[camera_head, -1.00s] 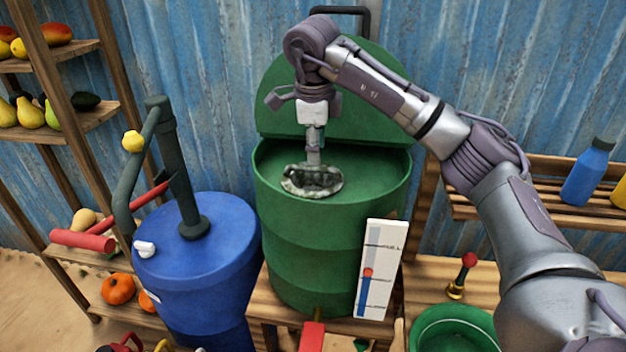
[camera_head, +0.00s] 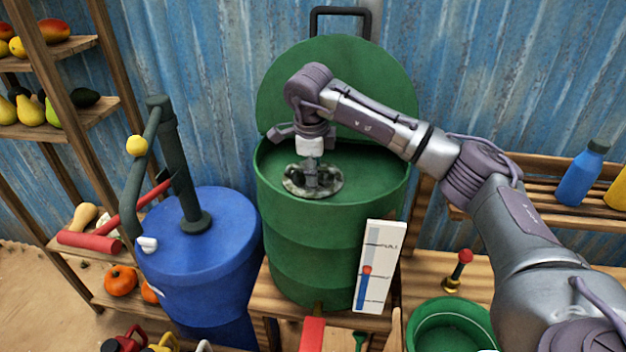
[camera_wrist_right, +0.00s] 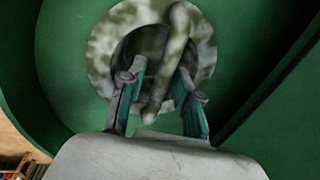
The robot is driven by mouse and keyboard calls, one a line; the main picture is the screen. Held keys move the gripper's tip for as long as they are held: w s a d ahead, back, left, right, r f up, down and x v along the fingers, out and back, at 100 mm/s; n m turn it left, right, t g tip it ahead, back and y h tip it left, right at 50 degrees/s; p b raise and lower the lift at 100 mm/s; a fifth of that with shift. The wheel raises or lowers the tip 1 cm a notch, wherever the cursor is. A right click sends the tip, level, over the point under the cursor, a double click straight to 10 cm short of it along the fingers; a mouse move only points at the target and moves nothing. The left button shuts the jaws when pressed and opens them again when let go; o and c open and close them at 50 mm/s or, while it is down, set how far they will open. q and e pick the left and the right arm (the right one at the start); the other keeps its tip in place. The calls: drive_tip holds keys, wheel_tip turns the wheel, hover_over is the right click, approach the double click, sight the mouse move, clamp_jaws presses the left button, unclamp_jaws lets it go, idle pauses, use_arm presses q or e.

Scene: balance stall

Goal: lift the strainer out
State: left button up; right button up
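The strainer (camera_head: 292,187) is a mottled grey-green disc inside the top of the green barrel (camera_head: 330,240). In the right wrist view, its round top (camera_wrist_right: 105,50) has a dark opening with a thick curved handle bar (camera_wrist_right: 170,55) in front. My right gripper (camera_head: 312,184) reaches down into the barrel over the strainer's middle. In the right wrist view, its two teal-padded fingers (camera_wrist_right: 160,105) stand apart, one on each side of the bar, with gaps visible. Whether the fingertips touch the strainer cannot be told. My left gripper is not in view.
The barrel's round lid (camera_head: 290,95) stands raised behind my wrist. A blue barrel with a dark pump (camera_head: 195,225) stands close on the left. A level gauge (camera_head: 378,265) is on the barrel's front right. A green bowl (camera_head: 412,325) is at the lower right.

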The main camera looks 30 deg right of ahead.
clamp_jaws()
drive_tip(key=shift+r, duration=0.1)
